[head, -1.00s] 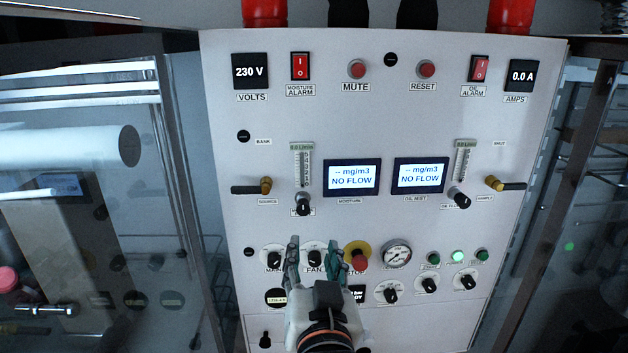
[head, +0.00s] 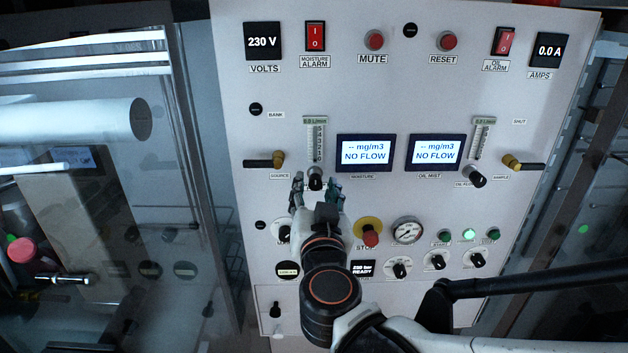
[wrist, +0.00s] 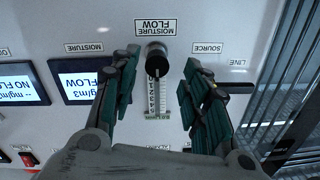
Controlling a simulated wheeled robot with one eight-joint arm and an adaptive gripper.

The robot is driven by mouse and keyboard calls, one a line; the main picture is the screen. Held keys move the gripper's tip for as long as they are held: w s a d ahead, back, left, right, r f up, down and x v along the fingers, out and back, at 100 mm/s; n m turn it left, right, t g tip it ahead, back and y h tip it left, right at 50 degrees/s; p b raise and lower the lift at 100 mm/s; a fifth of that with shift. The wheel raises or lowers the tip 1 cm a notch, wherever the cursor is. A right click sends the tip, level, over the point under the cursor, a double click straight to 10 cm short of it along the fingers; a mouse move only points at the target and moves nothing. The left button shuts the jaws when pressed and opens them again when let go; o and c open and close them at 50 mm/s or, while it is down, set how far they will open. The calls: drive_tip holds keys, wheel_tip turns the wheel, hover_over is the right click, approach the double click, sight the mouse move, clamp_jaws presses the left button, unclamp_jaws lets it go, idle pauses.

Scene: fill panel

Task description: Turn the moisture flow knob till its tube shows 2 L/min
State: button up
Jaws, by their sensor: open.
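The moisture flow knob (head: 315,181) is black and sits below its tube, a narrow upright scale (head: 315,143), left of the moisture display. My gripper (head: 315,185) is open with its fingertips on either side of the knob. In the wrist view, which shows the panel upside down, the knob (wrist: 157,60) stands between my open fingers (wrist: 161,62), with visible gaps; I cannot tell if they touch it. The tube (wrist: 158,98) shows between the fingers with its printed scale. A small L/min readout is at the tube's end; its digits are too small to read surely.
The moisture display (head: 365,153) reads NO FLOW, as does the oil mist display (head: 434,153). A brass source valve (head: 277,159) with a black lever is close left of the knob. The oil flow knob (head: 477,176) and the red stop button (head: 370,237) are to the right.

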sight(316, 184)
drive_tip(key=shift+w+a+f, duration=0.1)
drive_tip(key=shift+w+a, duration=0.05)
drive_tip(key=shift+w, duration=0.75)
drive_tip(key=shift+w+d, duration=0.2)
drive_tip(key=shift+w, duration=0.05)
drive_tip(key=shift+w+d+r, duration=0.15)
drive_tip(key=shift+d+r, duration=0.05)
drive_tip(key=shift+d, duration=0.25)
drive_tip(key=shift+w+a+f, duration=0.15)
drive_tip(key=shift+w+a, duration=0.25)
drive_tip(key=shift+a, duration=0.05)
drive_tip(key=shift+s+d, duration=0.1)
drive_tip(key=shift+d, duration=0.1)
drive_tip(key=shift+s+d, duration=0.1)
drive_tip(key=shift+d, duration=0.05)
drive_tip(key=c, duration=0.5)
drive_tip(key=shift+a, duration=0.2)
clamp_jaws()
